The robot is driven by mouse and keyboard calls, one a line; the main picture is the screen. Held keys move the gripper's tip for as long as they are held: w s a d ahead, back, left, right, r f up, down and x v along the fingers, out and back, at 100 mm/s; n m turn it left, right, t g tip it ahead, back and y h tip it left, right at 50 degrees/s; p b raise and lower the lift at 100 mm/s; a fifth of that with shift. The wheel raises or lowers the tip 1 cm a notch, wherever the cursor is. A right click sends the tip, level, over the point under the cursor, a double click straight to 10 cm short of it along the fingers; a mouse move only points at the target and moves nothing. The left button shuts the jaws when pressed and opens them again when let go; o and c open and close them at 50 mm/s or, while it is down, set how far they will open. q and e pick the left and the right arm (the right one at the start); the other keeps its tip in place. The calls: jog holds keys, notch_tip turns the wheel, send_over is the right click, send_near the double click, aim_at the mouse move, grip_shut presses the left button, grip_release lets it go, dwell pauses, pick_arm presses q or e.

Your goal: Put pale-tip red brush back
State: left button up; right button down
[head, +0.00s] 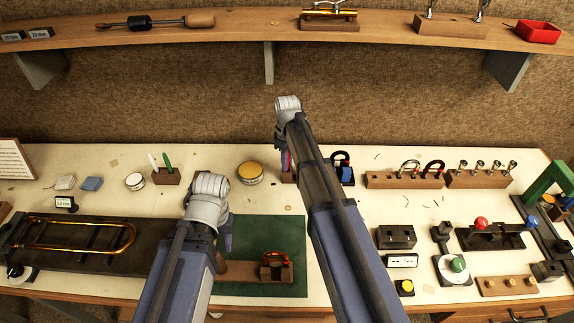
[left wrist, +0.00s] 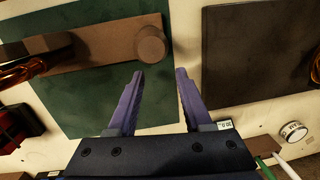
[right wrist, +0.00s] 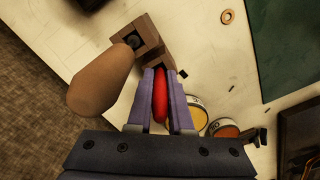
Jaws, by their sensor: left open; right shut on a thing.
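My right gripper (right wrist: 162,75) is shut on the red brush (right wrist: 160,95), whose red handle shows between the fingers. Its tip is hidden, so I cannot see the pale colour. The red also shows as a thin strip in the head view (head: 290,161). A brown wooden block (right wrist: 152,40) with a dark hole lies just beyond the fingertips; it is mostly behind my right arm in the head view (head: 288,178). I cannot tell whether the brush is inside the block. My left gripper (left wrist: 160,75) is open and empty over the green mat (left wrist: 100,95).
A tan rounded object (right wrist: 100,85) is close beside the right fingers. A round tin (head: 250,173) and a block with white and green sticks (head: 166,177) stand left of the right gripper. A wooden fixture (head: 262,272) lies on the mat. The shelf (head: 240,39) hangs above.

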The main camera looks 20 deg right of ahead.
pick_arm(q)
jog(key=shift+f, duration=0.1)
pick_arm(e)
jog(key=shift+f, duration=0.1)
jog(key=c, duration=0.8)
grip_release()
notch_tip(320, 180, up, 12)
jog(key=p, duration=1.2)
jog(key=shift+r, duration=0.2)
pick_arm(q)
notch_tip(320, 180, up, 12)
pick_arm(e)
jog(key=s+a+m, duration=0.1)
jog(key=s+a, duration=0.3)
jog(key=s, duration=0.4)
jog(key=s+a+m, duration=0.1)
jog(key=s+a, duration=0.4)
jog(key=s, duration=0.3)
jog(key=s+a+m+h, duration=0.1)
jog(key=s+a, duration=0.3)
jog(key=s, duration=0.4)
jog(key=shift+s+a+m, duration=0.1)
jog(key=shift+a+m, duration=0.05)
jog(key=shift+m, duration=0.35)
